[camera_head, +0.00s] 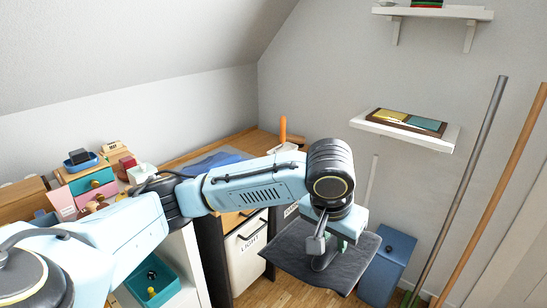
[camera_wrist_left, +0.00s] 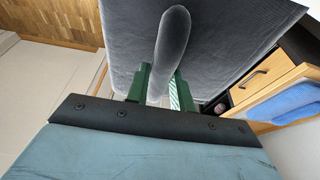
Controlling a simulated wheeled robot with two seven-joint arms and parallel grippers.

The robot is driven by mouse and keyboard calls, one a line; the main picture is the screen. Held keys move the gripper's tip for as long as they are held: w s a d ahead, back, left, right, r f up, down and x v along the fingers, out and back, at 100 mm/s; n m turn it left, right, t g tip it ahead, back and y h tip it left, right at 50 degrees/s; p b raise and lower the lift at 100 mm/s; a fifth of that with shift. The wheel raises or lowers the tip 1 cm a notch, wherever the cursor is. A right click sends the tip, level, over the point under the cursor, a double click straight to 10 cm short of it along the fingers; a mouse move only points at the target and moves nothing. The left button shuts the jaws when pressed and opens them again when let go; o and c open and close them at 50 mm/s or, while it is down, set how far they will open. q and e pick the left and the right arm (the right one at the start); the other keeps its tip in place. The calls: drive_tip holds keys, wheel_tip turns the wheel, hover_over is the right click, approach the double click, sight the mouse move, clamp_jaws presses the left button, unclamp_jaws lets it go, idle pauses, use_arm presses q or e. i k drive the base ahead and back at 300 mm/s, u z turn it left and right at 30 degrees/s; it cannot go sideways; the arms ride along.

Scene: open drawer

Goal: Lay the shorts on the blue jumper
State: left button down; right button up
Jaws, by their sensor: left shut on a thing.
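My left gripper (camera_head: 325,246) is shut on the dark grey shorts (camera_head: 288,252) and holds them raised to the right of the dresser, clear of its top. In the left wrist view, the green fingers (camera_wrist_left: 160,84) pinch a raised fold of the shorts (camera_wrist_left: 230,45), and the cloth spreads wide beyond. The blue jumper (camera_head: 213,161) lies on the wooden top, partly hidden behind my left arm. It also shows at the right edge of the left wrist view (camera_wrist_left: 290,103), apart from the shorts. My right gripper is out of view.
The wooden dresser (camera_head: 238,143) has a bin labelled LIGHT (camera_head: 248,240) below. An orange-handled object (camera_head: 283,130) stands at its back. A blue bin (camera_head: 388,262) and two leaning poles (camera_head: 470,175) are at the right. A teal tray (camera_head: 155,282) is lower left.

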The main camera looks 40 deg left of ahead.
sight(211, 162)
drive_tip(key=z, duration=0.9)
drive_tip(key=i, duration=0.85)
drive_tip(key=u, duration=2.25)
